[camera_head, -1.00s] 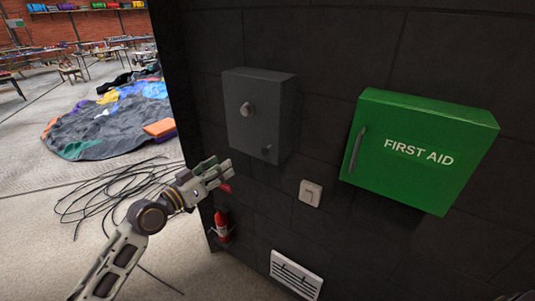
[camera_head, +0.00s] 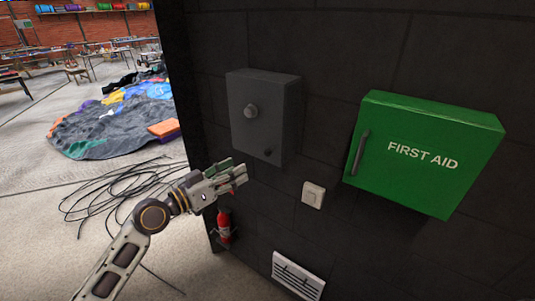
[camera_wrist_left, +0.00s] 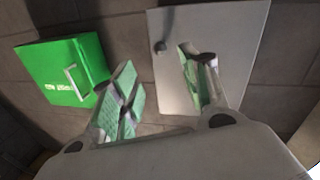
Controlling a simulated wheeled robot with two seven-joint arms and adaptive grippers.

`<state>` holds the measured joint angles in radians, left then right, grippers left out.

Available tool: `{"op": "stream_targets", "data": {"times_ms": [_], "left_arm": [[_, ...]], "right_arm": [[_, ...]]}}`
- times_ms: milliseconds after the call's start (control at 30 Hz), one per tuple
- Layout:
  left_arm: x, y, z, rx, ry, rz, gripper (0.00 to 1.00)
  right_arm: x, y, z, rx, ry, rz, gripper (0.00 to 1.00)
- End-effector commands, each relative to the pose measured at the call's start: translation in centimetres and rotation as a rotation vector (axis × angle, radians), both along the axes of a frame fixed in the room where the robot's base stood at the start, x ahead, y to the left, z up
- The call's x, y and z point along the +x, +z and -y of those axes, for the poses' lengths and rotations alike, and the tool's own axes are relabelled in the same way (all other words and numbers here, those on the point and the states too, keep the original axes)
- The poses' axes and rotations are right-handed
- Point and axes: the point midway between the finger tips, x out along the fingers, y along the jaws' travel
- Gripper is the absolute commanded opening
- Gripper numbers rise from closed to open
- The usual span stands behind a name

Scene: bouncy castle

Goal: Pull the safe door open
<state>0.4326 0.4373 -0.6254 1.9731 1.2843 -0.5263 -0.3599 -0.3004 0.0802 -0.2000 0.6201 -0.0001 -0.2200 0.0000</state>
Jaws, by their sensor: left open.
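The safe (camera_head: 262,112) is a dark grey box on the black wall, with its door shut. My right gripper is not in view.
A green first aid box (camera_head: 425,155) hangs right of the safe. A white switch (camera_head: 313,194), a vent (camera_head: 298,274) and a red fire extinguisher (camera_head: 223,228) are lower on the wall. Cables (camera_head: 120,190) lie on the floor at the left.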

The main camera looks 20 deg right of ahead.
Motion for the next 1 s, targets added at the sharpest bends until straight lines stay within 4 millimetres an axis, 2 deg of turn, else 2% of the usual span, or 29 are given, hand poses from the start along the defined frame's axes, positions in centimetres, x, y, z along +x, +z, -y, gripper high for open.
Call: {"op": "stream_targets", "data": {"times_ms": [267,1000], "left_arm": [[0.7,0.2,1.4,-0.001,-0.001,0.0,0.46],[3.8,0.2,7.7,-0.001,0.0,0.0,0.46]], "right_arm": [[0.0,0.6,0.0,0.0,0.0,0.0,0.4],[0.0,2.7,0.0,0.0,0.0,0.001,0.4]]}}
